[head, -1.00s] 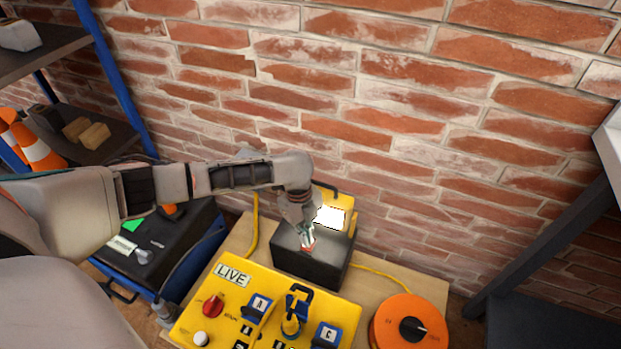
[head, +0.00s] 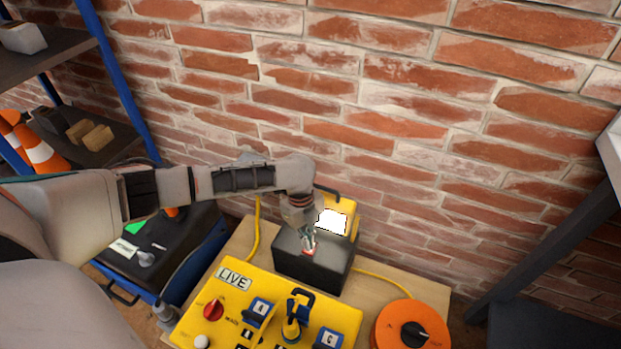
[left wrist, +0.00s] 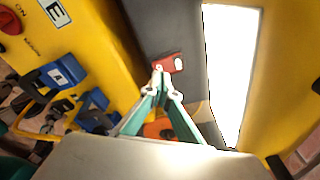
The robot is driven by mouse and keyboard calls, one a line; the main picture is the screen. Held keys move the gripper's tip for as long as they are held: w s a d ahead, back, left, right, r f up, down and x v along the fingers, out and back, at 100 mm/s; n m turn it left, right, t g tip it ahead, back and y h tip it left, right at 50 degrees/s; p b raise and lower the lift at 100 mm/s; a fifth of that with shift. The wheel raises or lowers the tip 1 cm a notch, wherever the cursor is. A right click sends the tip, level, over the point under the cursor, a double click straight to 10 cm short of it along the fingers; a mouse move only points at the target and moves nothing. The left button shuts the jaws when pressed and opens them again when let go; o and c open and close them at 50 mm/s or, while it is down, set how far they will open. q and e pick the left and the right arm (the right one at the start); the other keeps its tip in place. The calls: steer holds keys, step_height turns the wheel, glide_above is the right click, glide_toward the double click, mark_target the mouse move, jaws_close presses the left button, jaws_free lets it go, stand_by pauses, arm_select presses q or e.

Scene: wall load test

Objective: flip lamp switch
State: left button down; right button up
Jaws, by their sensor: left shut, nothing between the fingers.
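The lamp is a yellow housing with a bright white panel (head: 333,222) on a dark grey box (head: 300,267), with a handle on top. A small red rocker switch (left wrist: 171,63) with a white mark sits on top of the box in the left wrist view. My left gripper (head: 309,246) is shut and empty, pointing down at the box. In the left wrist view its fingertips (left wrist: 161,82) are right by the switch and overlap its lower left edge; I cannot tell whether they touch. In the head view the fingers mostly hide the switch. My right gripper is not in view.
A yellow control panel (head: 247,284) marked LIVE, with blue-framed breakers and a red knob, stands in front of the lamp. An orange reel (head: 395,322) is at right. A brick wall rises behind. A black-and-blue case (head: 165,247) and shelves are at left.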

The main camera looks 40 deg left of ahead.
arm_select(q)
steer(key=shift+f, duration=0.7)
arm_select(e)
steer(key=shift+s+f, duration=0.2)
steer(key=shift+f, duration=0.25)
arm_select(q)
steer(key=shift+s+f+b, duration=0.15)
steer(key=shift+f+b, duration=0.4)
steer(key=shift+f, duration=0.2)
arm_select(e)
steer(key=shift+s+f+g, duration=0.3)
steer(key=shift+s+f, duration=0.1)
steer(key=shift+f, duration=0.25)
arm_select(q)
steer(key=shift+r, duration=0.1)
steer(key=shift+w+r+p, duration=0.15)
steer(key=shift+r+p, duration=0.4)
steer(key=shift+r, duration=0.25)
steer(key=shift+w+r+p, duration=0.1)
steer(key=shift+r+p, duration=0.45)
steer(key=shift+r, duration=0.2)
steer(key=shift+r+p, duration=1.3)
steer(key=shift+r, duration=0.7)
steer(key=shift+s, duration=0.1)
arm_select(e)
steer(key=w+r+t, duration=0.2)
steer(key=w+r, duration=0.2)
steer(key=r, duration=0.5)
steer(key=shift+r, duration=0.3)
